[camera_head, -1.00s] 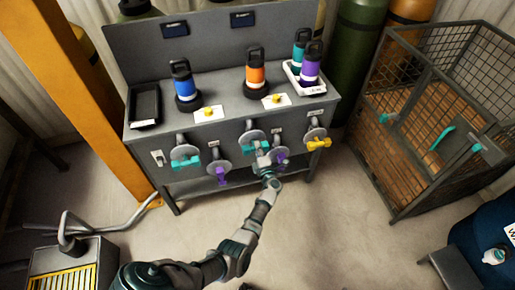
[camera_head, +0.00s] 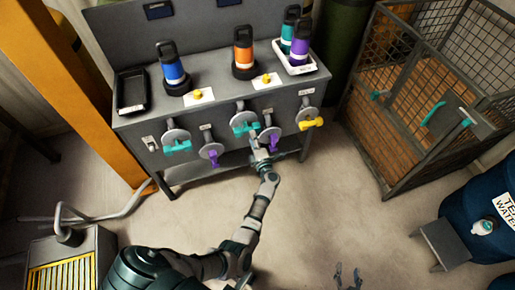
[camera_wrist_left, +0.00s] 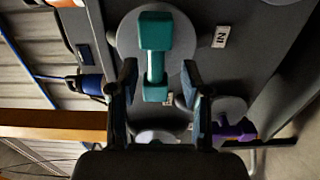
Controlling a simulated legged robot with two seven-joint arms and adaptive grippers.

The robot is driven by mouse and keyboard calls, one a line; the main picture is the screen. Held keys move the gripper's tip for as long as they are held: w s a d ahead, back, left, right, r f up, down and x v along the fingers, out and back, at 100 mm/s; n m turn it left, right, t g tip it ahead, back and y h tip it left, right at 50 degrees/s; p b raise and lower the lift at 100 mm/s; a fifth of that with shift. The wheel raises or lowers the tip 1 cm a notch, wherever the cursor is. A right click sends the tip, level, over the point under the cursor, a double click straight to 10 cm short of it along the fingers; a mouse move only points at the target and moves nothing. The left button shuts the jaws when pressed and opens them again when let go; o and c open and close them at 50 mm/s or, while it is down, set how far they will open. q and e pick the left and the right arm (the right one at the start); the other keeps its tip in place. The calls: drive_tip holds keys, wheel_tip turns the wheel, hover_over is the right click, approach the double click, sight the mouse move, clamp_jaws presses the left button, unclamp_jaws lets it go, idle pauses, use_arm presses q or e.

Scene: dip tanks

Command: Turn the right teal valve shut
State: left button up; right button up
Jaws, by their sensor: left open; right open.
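The right teal valve (camera_head: 245,127) is on the front of the grey bench, with a round grey plate behind it. In the left wrist view its teal handle (camera_wrist_left: 155,32) points straight at the gripper, its narrow part reaching between the fingertips. My left gripper (camera_head: 257,143) is open, just in front of and below this valve; its two fingers (camera_wrist_left: 158,75) stand apart on either side of the handle, with gaps visible. My right gripper (camera_head: 348,276) is open and empty, low over the floor at the bottom edge.
A left teal valve (camera_head: 177,146), two purple valves (camera_head: 210,154) (camera_head: 271,141) and a yellow valve (camera_head: 312,123) share the bench front. Bottles stand on top. A wire cage (camera_head: 420,110) and a blue tank (camera_head: 485,215) are at right. The floor before the bench is clear.

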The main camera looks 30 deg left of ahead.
use_arm(q)
drive_tip(key=v, duration=0.7)
drive_tip(key=shift+w, duration=0.15)
